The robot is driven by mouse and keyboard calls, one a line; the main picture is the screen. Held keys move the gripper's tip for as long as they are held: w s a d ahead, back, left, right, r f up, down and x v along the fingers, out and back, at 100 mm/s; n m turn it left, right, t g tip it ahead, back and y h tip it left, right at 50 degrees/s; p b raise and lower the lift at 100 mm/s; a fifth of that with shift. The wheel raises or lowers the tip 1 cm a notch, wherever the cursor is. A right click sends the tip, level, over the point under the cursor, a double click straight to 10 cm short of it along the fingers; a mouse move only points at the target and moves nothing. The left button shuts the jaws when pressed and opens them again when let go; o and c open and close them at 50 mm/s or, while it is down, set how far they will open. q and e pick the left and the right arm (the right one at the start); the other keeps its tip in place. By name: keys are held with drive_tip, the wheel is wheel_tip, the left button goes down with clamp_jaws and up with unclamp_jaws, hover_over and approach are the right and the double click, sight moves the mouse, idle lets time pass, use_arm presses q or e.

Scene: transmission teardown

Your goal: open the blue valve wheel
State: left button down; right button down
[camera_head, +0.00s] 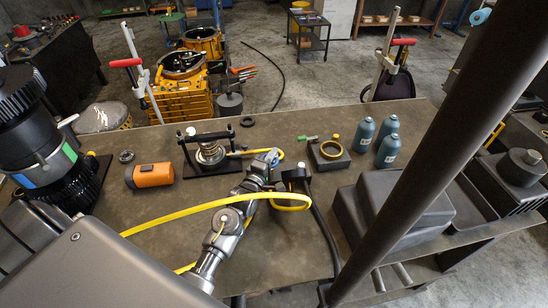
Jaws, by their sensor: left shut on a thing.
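A small blue piece, which looks like the blue valve wheel (273,157), shows near the middle of the table, beside the end of a short yellow hose. My left gripper (264,168) is at the end of a silver arm and reaches up to it. Its jaws are shut at the wheel, which they partly cover; the exact contact is too small to see. My right gripper is not in view.
A yellow hose (200,208) loops across the silver arm. A dark pole (440,150) crosses the right side. The front table middle is fairly clear.

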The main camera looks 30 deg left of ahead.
use_arm(q)
drive_tip(key=shift+s+a+f+n+y, duration=0.15)
drive_tip(key=shift+f+n+y, duration=0.15)
drive_tip(key=shift+y, duration=0.2)
drive_tip(key=c, duration=1.7)
unclamp_jaws()
drive_tip(key=shift+r, duration=0.1)
drive_tip(key=shift+c, duration=0.2)
drive_tip(key=shift+s+r, duration=0.1)
drive_tip(key=shift+s+b, duration=0.4)
drive_tip(key=shift+s, duration=0.15)
drive_tip(key=s+b, duration=0.3)
drive_tip(key=s, duration=0.6)
drive_tip(key=shift+s+d, duration=0.35)
drive_tip(key=shift+d, duration=0.1)
drive_tip(key=shift+o, duration=0.2)
